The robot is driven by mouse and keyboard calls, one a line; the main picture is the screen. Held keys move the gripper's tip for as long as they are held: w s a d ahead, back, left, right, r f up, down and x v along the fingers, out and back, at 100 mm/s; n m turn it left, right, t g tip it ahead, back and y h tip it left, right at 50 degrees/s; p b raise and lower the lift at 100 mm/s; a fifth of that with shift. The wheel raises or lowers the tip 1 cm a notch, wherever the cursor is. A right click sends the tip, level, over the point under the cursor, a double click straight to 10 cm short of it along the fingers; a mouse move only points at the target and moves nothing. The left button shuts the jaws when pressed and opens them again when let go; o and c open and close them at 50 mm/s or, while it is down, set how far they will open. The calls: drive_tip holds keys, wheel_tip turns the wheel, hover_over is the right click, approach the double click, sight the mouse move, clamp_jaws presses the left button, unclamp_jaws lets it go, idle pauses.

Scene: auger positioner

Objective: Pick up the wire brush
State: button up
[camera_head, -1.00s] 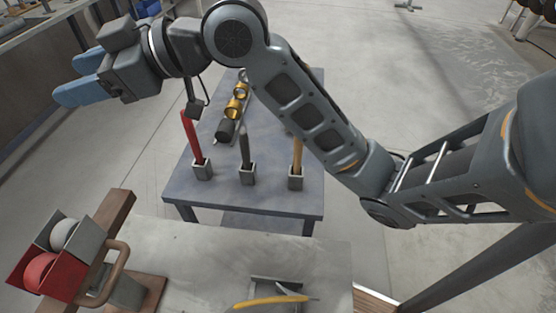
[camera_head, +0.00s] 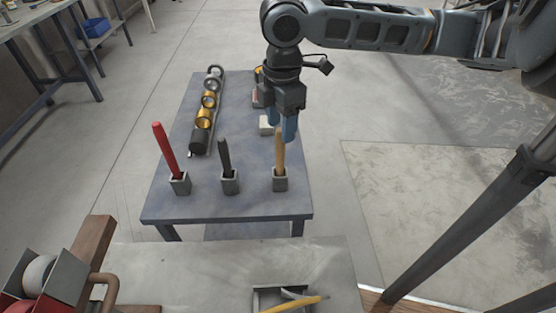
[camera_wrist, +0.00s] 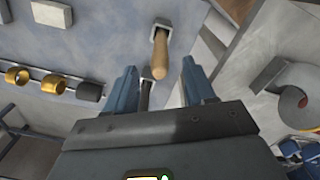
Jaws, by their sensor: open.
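Three tools stand upright in small grey holders on the blue-grey table (camera_head: 230,206): a red handle (camera_head: 165,150), a black handle (camera_head: 224,155) and a wooden handle (camera_head: 280,160). The brush bristles are not visible, so which one is the wire brush cannot be told for sure; the wooden handle is the likeliest. My gripper (camera_head: 283,130) points down just behind and above the wooden handle. In the wrist view my gripper (camera_wrist: 160,90) is open and empty, with the wooden handle (camera_wrist: 160,55) ahead, between the lines of its blue fingers.
A rack of brass and dark rings (camera_head: 208,100) lies at the table's left. A pale block (camera_head: 266,125) and other small items sit behind my gripper. A grey bench (camera_head: 200,270) in front holds a tray with a yellow-handled tool (camera_head: 297,304). Floor is clear to the right.

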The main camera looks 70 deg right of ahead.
sight(281, 145)
wheel_tip(281, 145, down, 7)
drive_tip(key=shift+d+r, duration=0.1)
drive_tip(key=shift+r, duration=0.1)
idle(0.3)
clamp_jaws()
